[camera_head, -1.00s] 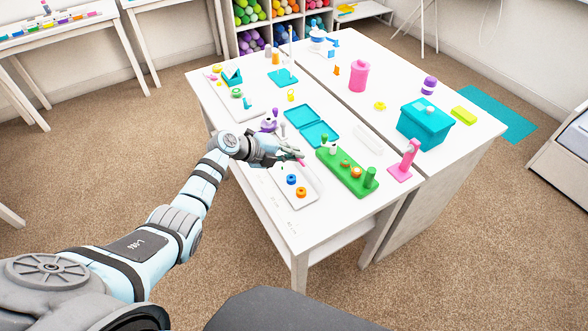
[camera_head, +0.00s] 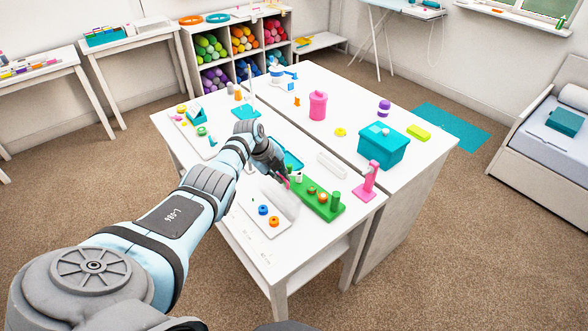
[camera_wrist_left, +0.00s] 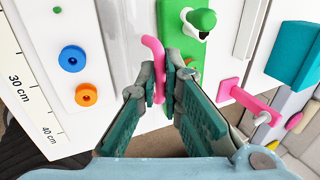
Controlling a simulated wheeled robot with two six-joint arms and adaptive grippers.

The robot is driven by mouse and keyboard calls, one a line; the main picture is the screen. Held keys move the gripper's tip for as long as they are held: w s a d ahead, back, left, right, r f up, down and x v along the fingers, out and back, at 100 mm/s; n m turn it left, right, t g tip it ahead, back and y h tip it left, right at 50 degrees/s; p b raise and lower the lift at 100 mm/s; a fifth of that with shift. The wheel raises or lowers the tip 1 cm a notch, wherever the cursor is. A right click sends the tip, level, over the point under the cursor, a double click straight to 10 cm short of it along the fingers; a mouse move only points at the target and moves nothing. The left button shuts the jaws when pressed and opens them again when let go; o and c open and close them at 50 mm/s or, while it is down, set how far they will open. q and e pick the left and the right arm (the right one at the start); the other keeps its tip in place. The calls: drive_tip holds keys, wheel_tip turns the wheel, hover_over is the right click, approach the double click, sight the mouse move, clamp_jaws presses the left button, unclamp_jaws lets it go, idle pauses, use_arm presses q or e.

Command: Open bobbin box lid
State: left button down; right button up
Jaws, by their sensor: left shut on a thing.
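The bobbin box is a shallow white tray (camera_head: 248,207) on the near part of the table. A blue bobbin (camera_head: 263,210) and an orange bobbin (camera_head: 274,221) lie in it; the wrist view also shows the blue bobbin (camera_wrist_left: 72,58) and the orange bobbin (camera_wrist_left: 86,95). A clear panel (camera_head: 283,200), seemingly its lid, appears raised and tilted at the tray's right side. My left gripper (camera_head: 286,181) is shut on a pink handle (camera_wrist_left: 154,52) beside that panel (camera_wrist_left: 122,30). The handle's join to the panel is unclear. My right gripper is out of view.
A green rack (camera_head: 322,206) with bobbins stands just right of the gripper. A pink stand (camera_head: 368,182) and a teal lidded box (camera_head: 382,148) are farther right.

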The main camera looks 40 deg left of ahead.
use_arm(q)
drive_tip(key=shift+w+d, duration=0.2)
drive_tip(key=shift+d, duration=0.1)
drive_tip(key=c, duration=2)
unclamp_jaws()
drive_tip(key=shift+r, duration=0.15)
drive_tip(key=shift+s+a+r, duration=0.15)
drive_tip(key=shift+r, duration=0.15)
drive_tip(key=v, duration=1.1)
drive_tip(key=shift+r, duration=0.1)
